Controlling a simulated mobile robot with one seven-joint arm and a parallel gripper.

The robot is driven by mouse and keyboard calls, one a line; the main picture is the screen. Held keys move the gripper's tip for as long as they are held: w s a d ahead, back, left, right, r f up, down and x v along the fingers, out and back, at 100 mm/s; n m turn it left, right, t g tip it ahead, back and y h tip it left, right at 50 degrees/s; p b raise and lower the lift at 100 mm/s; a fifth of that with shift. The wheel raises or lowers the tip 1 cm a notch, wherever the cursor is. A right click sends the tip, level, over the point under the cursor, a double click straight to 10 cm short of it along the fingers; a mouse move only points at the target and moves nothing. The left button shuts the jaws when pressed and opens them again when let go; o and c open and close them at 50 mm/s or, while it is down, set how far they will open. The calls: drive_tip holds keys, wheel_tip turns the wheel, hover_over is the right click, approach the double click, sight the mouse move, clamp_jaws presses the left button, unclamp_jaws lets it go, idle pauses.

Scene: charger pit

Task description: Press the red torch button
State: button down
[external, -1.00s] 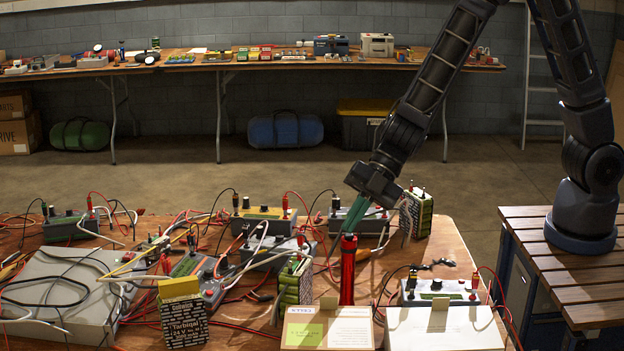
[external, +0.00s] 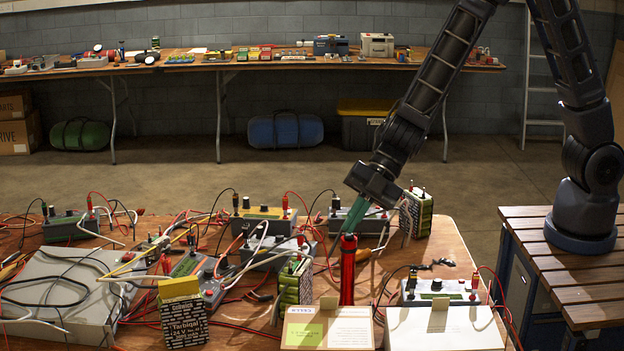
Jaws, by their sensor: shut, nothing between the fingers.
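A red torch (external: 347,272) stands upright on the wooden table near its front, behind a small card box. Its button is too small to make out. My gripper (external: 347,230) has green fingers that slant down to the left from the dark wrist. The fingers are shut and hold nothing. Their tips are at the top end of the torch and overlap it in this view; I cannot tell whether they touch it.
A box with a green and white label (external: 326,328) stands in front of the torch. A yellow-and-black battery (external: 183,315), meters and tangled cables crowd the table to the left. A grey-green device (external: 437,291) lies to the right. The table's right edge has some bare wood.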

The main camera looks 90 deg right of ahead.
drive_tip(key=shift+r, duration=0.6)
wheel_tip(320, 180, up, 6)
idle(0.6)
drive_tip(key=shift+d, duration=0.1)
drive_tip(key=s+d+r+m+t+h, duration=0.2)
drive_tip(key=s+d+r+m+h, duration=0.75)
drive_tip(key=d+r, duration=0.6)
drive_tip(key=s+r+m+g+y, duration=0.1)
drive_tip(key=s+m, duration=0.3)
drive_tip(key=s, duration=0.9)
drive_tip(key=s+a+r+m+g+y, duration=0.1)
drive_tip(key=s+m+g+y, duration=0.1)
drive_tip(key=s, duration=1.2)
drive_tip(key=shift+a+m+g, duration=0.2)
drive_tip(key=shift+m+g, duration=0.4)
drive_tip(key=shift+m, duration=0.35)
